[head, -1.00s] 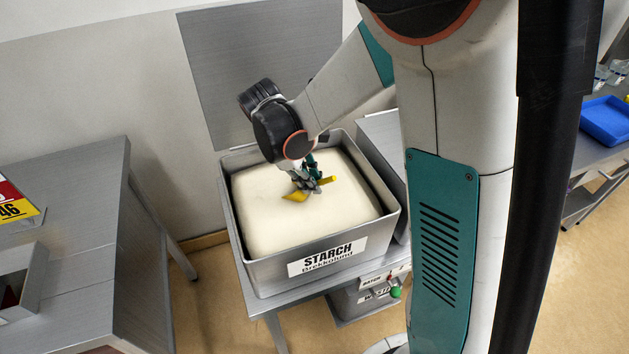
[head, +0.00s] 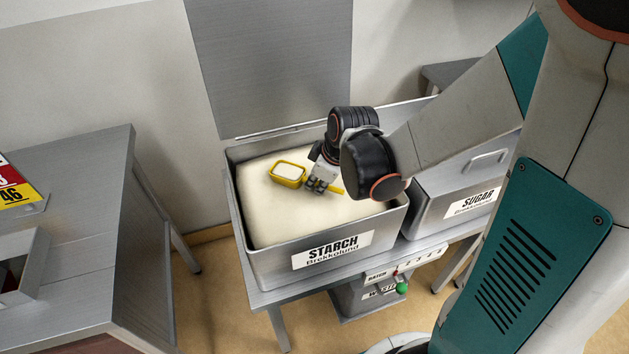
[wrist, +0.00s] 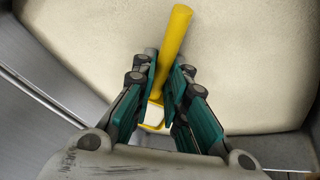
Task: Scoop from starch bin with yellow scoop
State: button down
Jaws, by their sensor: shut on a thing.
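The starch bin (head: 262,262) is a grey metal box with a "STARCH" label, nearly full of pale powder (head: 270,215). My gripper (head: 321,184) is over the powder, shut on the yellow scoop (head: 274,180) by its handle. The scoop's bowl faces up and holds white powder, left of the gripper in the head view. In the wrist view the scoop's yellow handle (wrist: 173,45) runs up between the fingers of my gripper (wrist: 163,92). Part of the bowl shows below, mostly hidden by the fingers. Whether the bowl touches the powder is hard to tell.
The sugar bin (head: 424,214) stands right of the starch bin, with a handled cover. An open grey lid panel (head: 268,65) stands behind the starch bin. A batch panel with a green button (head: 402,288) is below in front. A metal table (head: 75,195) stands at left.

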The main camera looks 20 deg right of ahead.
jog(key=shift+r+p, duration=0.7)
jog(key=shift+r, duration=0.25)
notch_tip(320, 180, up, 10)
jog(key=p, duration=0.8)
jog(key=shift+s+d+r, duration=0.2)
jog(key=shift+s+d, duration=0.2)
